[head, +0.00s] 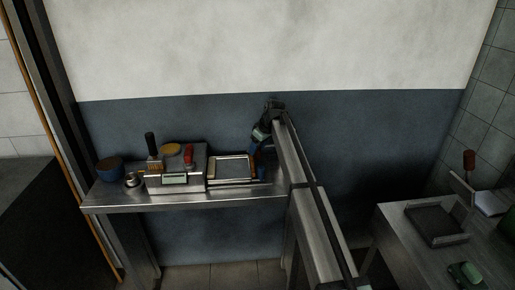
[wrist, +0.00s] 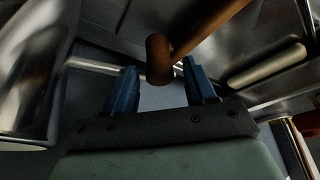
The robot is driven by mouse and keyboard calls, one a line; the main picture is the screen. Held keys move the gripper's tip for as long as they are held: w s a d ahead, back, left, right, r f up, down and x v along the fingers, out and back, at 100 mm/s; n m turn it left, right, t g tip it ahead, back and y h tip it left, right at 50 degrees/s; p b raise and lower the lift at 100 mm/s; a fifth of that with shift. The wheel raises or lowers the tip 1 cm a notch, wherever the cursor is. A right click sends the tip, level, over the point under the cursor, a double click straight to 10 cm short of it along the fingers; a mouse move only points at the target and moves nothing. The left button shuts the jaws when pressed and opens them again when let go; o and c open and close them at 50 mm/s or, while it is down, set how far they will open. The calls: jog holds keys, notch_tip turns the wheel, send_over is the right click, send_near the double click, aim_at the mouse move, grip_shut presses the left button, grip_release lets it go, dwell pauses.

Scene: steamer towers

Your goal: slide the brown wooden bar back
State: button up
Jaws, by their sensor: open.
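A brown wooden bar (wrist: 208,27) shows in the wrist view, running from the upper right to a blunt, thicker end near the picture's middle. My gripper (wrist: 158,66) is open, with its two blue fingers apart. The bar's end appears between the fingertips, with visible space on the left and the right finger close to it. I cannot tell whether they touch. In the head view my gripper (head: 255,151) is at the right end of the wall shelf, partly behind my own arm.
A tan rounded bar (wrist: 267,66) lies right of the fingers in the wrist view. A side table at right bears a dark tray (head: 435,224).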

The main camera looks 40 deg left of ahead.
jog(key=v, duration=1.3)
jog(key=shift+d, duration=0.1)
